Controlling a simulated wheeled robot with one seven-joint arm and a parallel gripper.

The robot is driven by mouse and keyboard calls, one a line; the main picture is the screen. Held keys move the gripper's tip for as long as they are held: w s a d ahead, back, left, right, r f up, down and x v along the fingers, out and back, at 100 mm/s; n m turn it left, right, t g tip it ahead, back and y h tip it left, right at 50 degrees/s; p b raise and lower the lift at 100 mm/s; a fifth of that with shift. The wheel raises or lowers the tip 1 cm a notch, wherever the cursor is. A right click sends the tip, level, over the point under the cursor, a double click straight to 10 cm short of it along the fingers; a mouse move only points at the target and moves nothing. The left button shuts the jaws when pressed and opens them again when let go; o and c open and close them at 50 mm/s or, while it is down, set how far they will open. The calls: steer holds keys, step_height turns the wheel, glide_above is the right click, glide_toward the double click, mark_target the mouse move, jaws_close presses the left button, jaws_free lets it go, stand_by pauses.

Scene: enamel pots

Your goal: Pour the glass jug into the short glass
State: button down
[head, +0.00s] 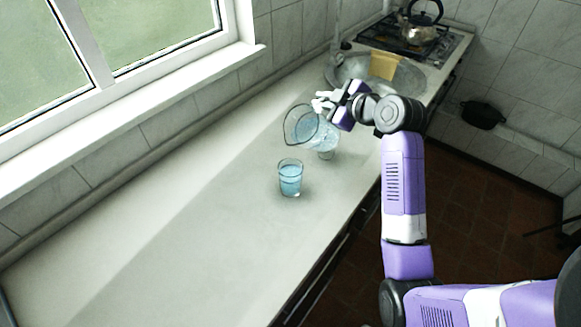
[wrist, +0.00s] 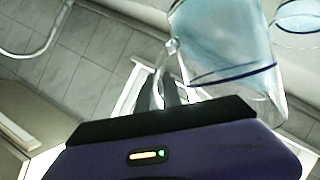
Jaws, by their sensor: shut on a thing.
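The glass jug (head: 302,127) is clear with a dark rim and holds pale blue liquid. It is tilted in the air, mouth toward the left. My gripper (head: 323,103) is shut on the jug's handle side; in the wrist view the jug (wrist: 225,45) is beside the fingers (wrist: 172,92). A clear glass (head: 290,179) with blue liquid stands upright on the counter, in front of and below the jug.
The pale counter (head: 170,240) is clear to the left and front. Behind are a round sink (head: 350,72) with a tan object (head: 383,66), and a stove with a kettle (head: 420,28). The window wall borders the counter's left.

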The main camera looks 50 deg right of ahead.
steer(key=shift+a+r, duration=0.15)
steer(key=shift+r, duration=0.05)
stand_by(1.0)
steer(key=d+r+m+y+p, duration=0.1)
steer(key=d+r+p, duration=0.1)
steer(key=p, duration=0.1)
steer(key=shift+s, duration=0.1)
steer(key=d+f+m+t+y, duration=0.1)
steer(key=d+f+m+y, duration=0.2)
steer(key=d+m, duration=0.2)
steer(key=r, duration=0.1)
steer(key=r+p, duration=0.1)
steer(key=r, duration=0.1)
steer(key=r+p, duration=0.1)
steer(key=shift+s+r, duration=0.35)
stand_by(0.4)
